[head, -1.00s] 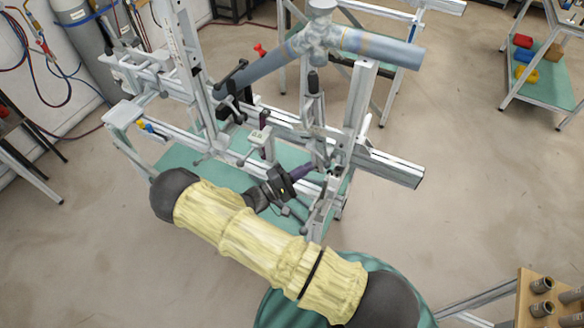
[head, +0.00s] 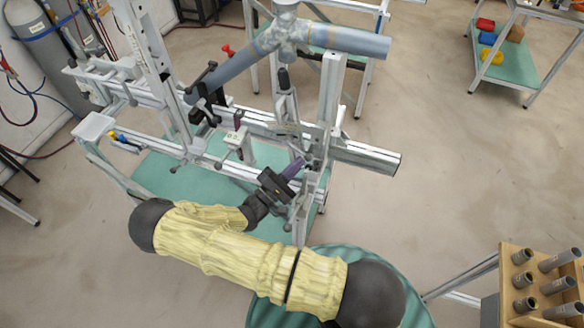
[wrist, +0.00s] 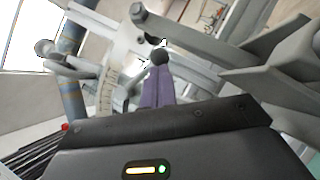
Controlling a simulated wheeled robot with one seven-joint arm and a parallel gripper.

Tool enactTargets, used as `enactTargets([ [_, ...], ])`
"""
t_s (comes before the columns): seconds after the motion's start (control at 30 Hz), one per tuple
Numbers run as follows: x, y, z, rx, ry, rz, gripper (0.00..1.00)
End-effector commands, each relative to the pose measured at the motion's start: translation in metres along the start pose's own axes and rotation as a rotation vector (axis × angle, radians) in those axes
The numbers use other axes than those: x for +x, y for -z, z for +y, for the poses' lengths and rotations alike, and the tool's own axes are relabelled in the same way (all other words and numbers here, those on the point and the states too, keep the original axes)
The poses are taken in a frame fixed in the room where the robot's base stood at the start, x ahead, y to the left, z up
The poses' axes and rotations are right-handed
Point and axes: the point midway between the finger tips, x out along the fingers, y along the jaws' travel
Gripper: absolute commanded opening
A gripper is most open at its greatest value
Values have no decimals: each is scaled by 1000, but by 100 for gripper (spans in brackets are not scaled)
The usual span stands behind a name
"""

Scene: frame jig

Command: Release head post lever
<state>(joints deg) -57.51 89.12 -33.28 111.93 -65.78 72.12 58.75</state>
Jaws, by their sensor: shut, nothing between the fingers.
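The frame jig (head: 365,158) stands ahead with a grey-blue bicycle frame (head: 345,40) clamped on it. My gripper (head: 300,160) is at the lower front of the jig, beside the upright post (head: 330,100) on the right. Its purple fingers are shut with nothing between them. In the wrist view the fingers (wrist: 158,90) point at a black ball knob (wrist: 158,57) just beyond their tips. Whether they touch it I cannot tell. A second black knob (wrist: 137,11) shows above it. A black-handled lever (head: 283,79) stands below the frame joint. Which of these is the head post lever is not clear.
Grey jig arms (wrist: 250,60) crowd the right of the wrist view, close to my gripper. A wooden rack of tubes (head: 515,285) is at the lower right. A cart with coloured bins (head: 505,60) is at the back right. The floor between them is clear.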

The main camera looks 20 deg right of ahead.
Motion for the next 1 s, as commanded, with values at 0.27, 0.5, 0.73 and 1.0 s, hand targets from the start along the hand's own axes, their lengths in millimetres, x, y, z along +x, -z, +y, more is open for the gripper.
enactTargets([
  [0.27,3,-4,2,-50,-34,-2,0],
  [0.5,1,-2,1,-48,-33,-2,0],
  [0.73,-13,13,-4,-48,-30,-5,0],
  [1.0,-55,24,-6,-52,-27,-8,0],
])
